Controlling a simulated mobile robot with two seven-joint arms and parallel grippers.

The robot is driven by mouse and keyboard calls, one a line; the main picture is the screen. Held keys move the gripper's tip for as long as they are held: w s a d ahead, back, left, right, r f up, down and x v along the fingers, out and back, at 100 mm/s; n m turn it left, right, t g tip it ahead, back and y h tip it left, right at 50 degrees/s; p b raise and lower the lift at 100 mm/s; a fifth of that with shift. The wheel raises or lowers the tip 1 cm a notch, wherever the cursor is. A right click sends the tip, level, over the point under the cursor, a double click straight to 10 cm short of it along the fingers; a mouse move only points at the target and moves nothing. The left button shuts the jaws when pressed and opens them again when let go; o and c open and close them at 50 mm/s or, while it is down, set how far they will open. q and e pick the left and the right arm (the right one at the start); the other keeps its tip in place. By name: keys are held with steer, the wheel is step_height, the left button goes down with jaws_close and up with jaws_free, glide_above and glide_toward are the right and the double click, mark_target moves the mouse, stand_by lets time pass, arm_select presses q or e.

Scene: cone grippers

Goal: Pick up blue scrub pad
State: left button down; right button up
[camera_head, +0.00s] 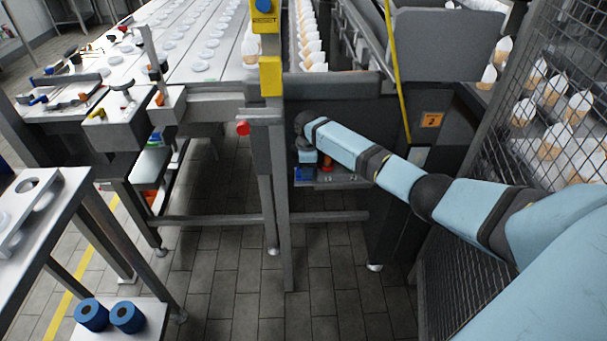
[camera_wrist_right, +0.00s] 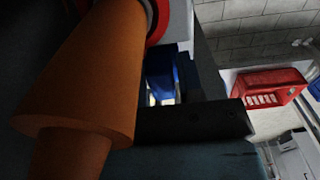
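A small blue object (camera_head: 305,174), perhaps the blue scrub pad, lies on the low shelf under the conveyor in the head view. In the right wrist view a blue block (camera_wrist_right: 160,74) shows in part, beside a large orange tapered object and dark parts; I cannot tell whether it is the same object. My right arm reaches in from the right, and its gripper (camera_head: 304,158) is at this shelf, right by the blue object. Its fingers are too small and dark to make out, so I cannot tell whether they touch anything. My left gripper is not in view.
A red-orange item (camera_head: 326,163) stands on the shelf (camera_head: 340,182) beside the blue object. The orange tapered object (camera_wrist_right: 85,75) fills the left of the wrist view; a red crate (camera_wrist_right: 270,87) is farther right. A metal post (camera_head: 278,190) stands left of the shelf. Wire mesh (camera_head: 500,170) borders the right.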

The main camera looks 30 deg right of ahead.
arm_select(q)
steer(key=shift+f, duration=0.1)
arm_select(e)
steer(key=c, duration=0.5)
